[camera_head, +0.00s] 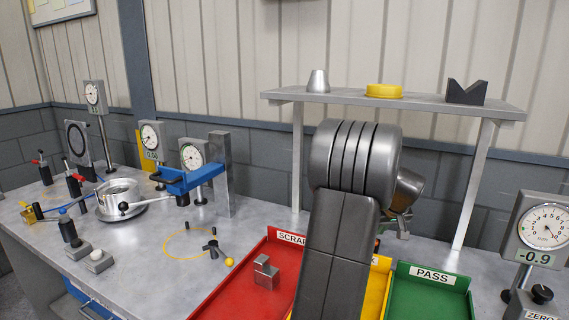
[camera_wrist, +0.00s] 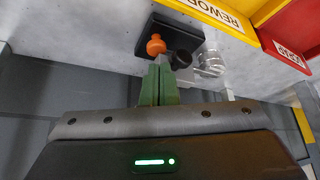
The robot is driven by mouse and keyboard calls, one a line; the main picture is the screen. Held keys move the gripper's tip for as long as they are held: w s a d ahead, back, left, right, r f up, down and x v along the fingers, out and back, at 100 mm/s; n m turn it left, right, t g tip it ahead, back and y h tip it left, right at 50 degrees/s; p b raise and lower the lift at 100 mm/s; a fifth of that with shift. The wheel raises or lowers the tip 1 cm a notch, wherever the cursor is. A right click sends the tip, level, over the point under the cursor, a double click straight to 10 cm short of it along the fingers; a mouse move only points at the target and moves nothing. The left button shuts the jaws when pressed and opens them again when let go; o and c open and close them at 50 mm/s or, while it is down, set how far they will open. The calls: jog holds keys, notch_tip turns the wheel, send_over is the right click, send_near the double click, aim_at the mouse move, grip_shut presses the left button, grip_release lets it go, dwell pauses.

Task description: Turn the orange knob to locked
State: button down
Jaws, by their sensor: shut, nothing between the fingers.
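The orange knob (camera_wrist: 155,45) shows in the wrist view, on or beside a black block (camera_wrist: 185,37) on the grey bench. My gripper (camera_wrist: 160,68) has its green fingers together and empty, with the tips just below the knob in the picture. I cannot tell whether they touch it. Which position the knob is in cannot be read.
The red SCRAP tray (camera_head: 229,290), yellow tray (camera_head: 380,275) and green PASS tray (camera_head: 430,295) lie in front. A grey shelf (camera_head: 335,96) stands over the bench.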

jog(key=f+b, duration=0.1)
jog(key=f, duration=0.1)
jog(key=f+b, duration=0.1)
jog(key=f, duration=0.1)
jog(key=d+f+b, duration=0.1)
jog(key=f+b, duration=0.1)
jog(key=shift+w, duration=0.15)
dwell(0.4)
jog(key=shift+w, duration=0.35)
dwell(0.9)
jog(key=shift+a+b, duration=0.35)
jog(key=shift+a, duration=0.2)
